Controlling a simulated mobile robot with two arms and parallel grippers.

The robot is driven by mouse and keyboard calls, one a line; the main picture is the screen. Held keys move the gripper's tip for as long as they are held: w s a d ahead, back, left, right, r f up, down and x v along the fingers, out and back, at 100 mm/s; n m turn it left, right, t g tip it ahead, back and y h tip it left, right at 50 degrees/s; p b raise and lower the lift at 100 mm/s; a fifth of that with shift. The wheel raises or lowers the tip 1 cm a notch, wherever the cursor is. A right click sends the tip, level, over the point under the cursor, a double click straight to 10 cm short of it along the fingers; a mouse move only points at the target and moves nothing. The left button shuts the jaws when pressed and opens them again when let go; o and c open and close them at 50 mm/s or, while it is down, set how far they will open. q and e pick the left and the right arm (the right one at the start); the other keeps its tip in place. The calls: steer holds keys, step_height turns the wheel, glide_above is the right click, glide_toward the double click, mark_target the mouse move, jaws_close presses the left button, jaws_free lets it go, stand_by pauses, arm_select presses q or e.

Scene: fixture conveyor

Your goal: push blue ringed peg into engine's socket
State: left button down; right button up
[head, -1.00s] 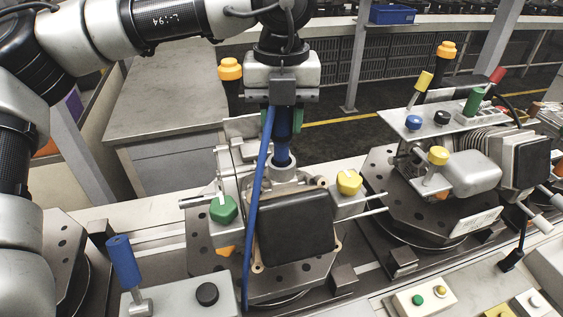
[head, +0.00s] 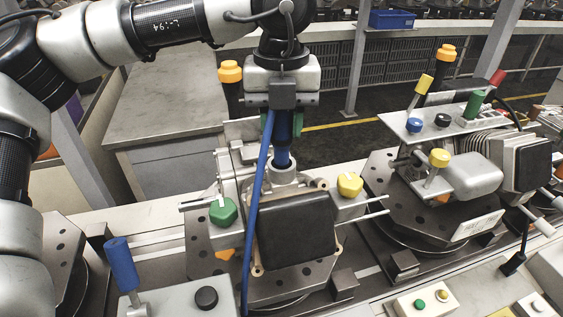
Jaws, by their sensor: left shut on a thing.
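My left gripper (head: 284,108) points straight down over the engine and is shut on the blue peg (head: 283,158). The peg is upright, with a blue cable hanging from near its top and running down in front of the engine. Its lower end meets the grey round socket (head: 284,174) at the back of the engine (head: 297,228). The rim hides the tip, so I cannot tell how deep it sits. The engine has a dark block, a green knob and a yellow knob. My right gripper is not in view.
A second engine (head: 470,172) with fins and coloured plugs stands on a fixture to the right. A blue handle (head: 122,262) rises at the front left. A button box (head: 425,300) lies at the front. A grey bench (head: 165,90) stands behind.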

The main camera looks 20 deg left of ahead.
arm_select(q)
steer(key=shift+f, duration=0.15)
steer(key=c, duration=0.7)
jaws_free()
